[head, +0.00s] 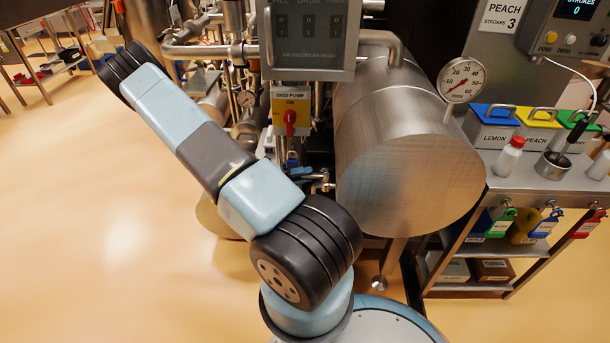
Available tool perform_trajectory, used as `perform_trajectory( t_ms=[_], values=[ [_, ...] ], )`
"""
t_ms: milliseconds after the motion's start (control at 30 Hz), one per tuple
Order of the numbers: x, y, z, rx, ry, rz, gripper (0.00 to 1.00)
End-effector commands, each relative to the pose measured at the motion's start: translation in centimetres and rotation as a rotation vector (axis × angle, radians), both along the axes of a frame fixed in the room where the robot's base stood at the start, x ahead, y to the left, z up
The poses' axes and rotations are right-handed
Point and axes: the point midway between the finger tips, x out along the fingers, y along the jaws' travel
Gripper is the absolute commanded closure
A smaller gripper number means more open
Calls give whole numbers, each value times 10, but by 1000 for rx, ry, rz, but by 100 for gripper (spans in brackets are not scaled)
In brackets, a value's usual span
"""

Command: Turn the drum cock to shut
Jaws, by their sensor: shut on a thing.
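A large steel drum (405,165) lies on its side at the centre, its round end facing me. Small blue-handled fittings (299,171) sit on the pipework left of the drum, partly hidden by my arm. No label shows there, so I cannot tell which fitting is the drum cock or how it is set. My arm runs from the bottom centre up to the upper left. My gripper does not show in this view.
A yellow skid pump switch (290,111) with a red knob hangs below a grey indicator panel (307,38). A steel bench (455,180) with coloured-lidded bins is at the right. The floor at left is clear.

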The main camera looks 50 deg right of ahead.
Motion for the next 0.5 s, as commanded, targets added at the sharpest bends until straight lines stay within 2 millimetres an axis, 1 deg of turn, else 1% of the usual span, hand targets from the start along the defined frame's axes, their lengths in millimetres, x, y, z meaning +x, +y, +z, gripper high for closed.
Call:
perform_trajectory(
  t_ms=[200, 500],
  values=[
    [1, -1, -2, 5, -2, 0, 97],
    [10, -14, -3, 7, -2, 1, 97]
  ],
)
